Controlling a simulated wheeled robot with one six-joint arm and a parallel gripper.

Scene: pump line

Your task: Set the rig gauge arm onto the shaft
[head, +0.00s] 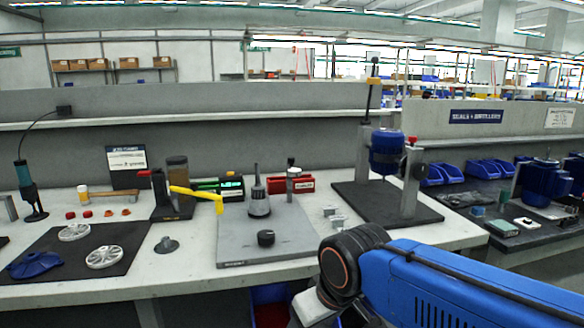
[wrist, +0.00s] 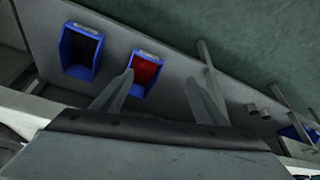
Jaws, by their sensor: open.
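A grey plate (head: 235,250) lies on the bench near the middle of the head view. A dark stepped part with an upright narrow shaft (head: 257,185) stands on it, and a slim grey post (head: 290,187) with a dark top stands close to its right. A low black knob (head: 266,238) sits nearer the plate's front. I cannot tell which piece is the rig gauge arm. In the wrist view my gripper (wrist: 158,78) has its two fingers spread, with nothing between them. It points away from the bench top, towards a lower shelf and the floor.
Blue bins, one empty-looking (wrist: 82,52) and one with red inside (wrist: 144,75), are below the bench. A yellow-handled tool (head: 195,192) stands left of the plate. A blue motor (head: 386,150) hangs in a frame on a dark base (head: 350,200) at right.

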